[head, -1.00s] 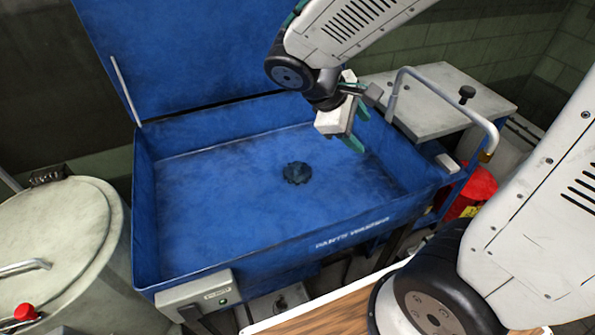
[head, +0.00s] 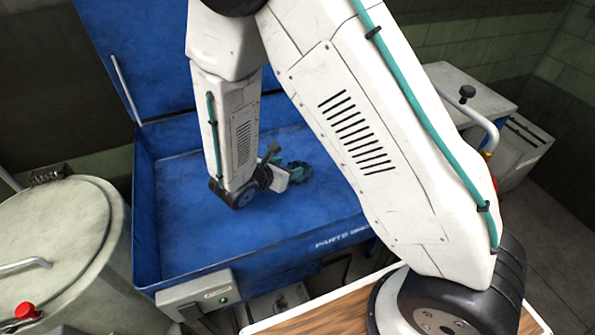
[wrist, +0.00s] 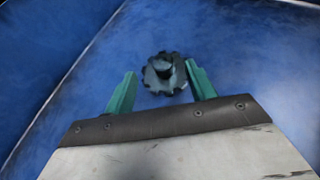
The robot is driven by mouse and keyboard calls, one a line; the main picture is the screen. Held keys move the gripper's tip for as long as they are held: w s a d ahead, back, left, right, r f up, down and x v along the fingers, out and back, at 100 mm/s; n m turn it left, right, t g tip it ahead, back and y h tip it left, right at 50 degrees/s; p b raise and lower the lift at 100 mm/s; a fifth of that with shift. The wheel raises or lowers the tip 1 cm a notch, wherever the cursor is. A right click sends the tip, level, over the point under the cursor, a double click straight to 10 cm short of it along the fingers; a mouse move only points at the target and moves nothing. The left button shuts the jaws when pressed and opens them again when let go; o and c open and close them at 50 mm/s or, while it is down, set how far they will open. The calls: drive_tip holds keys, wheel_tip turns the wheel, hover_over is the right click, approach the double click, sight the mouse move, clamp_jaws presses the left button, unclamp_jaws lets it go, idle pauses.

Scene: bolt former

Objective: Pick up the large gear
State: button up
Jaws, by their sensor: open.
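The large gear (wrist: 153,80) is dark and toothed and lies on the blue floor of the parts washer basin. In the wrist view it shows just beyond and between the two teal fingers of my gripper (wrist: 160,88), nearer the right finger. My gripper is open and holds nothing. In the head view my gripper (head: 298,172) is low inside the basin and the gear is hard to make out beside the teal fingers. Whether a finger touches the gear cannot be told.
The blue basin (head: 175,225) has raised walls around my gripper and an open lid (head: 135,50) behind. A round grey drum (head: 65,235) with a red knob stands at left. A grey cabinet (head: 470,90) stands at right. Much of the basin floor is bare.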

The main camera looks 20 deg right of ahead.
sight(297, 164)
drive_tip(key=x, duration=0.6)
drive_tip(key=shift+d+f, duration=0.15)
drive_tip(key=shift+f, duration=0.15)
drive_tip(key=shift+c, duration=0.2)
clamp_jaws()
